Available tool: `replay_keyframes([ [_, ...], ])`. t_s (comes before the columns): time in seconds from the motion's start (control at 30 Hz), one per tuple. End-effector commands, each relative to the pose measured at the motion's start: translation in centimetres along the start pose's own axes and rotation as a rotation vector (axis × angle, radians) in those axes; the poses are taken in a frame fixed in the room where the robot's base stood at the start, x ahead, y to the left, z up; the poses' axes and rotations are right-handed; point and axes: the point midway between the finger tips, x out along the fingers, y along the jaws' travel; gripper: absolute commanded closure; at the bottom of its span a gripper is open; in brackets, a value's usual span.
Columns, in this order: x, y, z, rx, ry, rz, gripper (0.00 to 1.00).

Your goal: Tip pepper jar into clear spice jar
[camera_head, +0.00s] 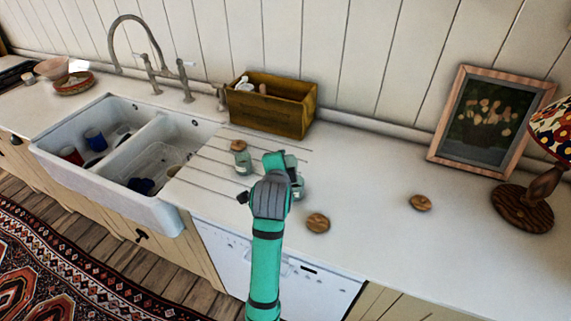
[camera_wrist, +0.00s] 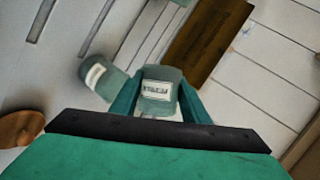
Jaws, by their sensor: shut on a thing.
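My gripper (camera_wrist: 155,100) is shut on a glass jar (camera_wrist: 157,88) with a pale label; its lettering is too small to read surely. In the head view my gripper (camera_head: 280,165) hides most of the held jar, and I cannot tell how far it is tilted. A second glass jar (camera_head: 298,187) stands on the worktop just below and beside my gripper, partly hidden. A labelled jar (camera_wrist: 100,78) also shows close to the left of the held one in the wrist view. A third jar (camera_head: 242,162) with a cork lid stands to the left on the grooved drainer.
Two round wooden lids (camera_head: 318,222) (camera_head: 420,203) lie on the worktop to the right. A wooden box (camera_head: 270,108) stands behind, by the wall. The double sink (camera_head: 160,125) holds dishes at left. A picture frame (camera_head: 490,120) and a lamp (camera_head: 540,190) stand at right.

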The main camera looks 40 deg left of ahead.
Motion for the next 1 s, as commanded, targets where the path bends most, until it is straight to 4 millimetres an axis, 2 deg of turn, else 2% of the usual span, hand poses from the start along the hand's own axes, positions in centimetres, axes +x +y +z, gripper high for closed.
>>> replay_keyframes([
  [0.27, -0.1, -0.2, 0.1, -0.336, 0.142, 0.137, 0.83],
  [0.6, -0.1, 0.7, -1.2, -0.711, 0.312, 0.301, 0.83],
  [0.8, 0.0, 0.8, -1.3, -0.810, 0.353, 0.339, 0.83],
  [1.0, -0.1, 0.8, -1.1, -0.823, 0.357, 0.342, 0.83],
])
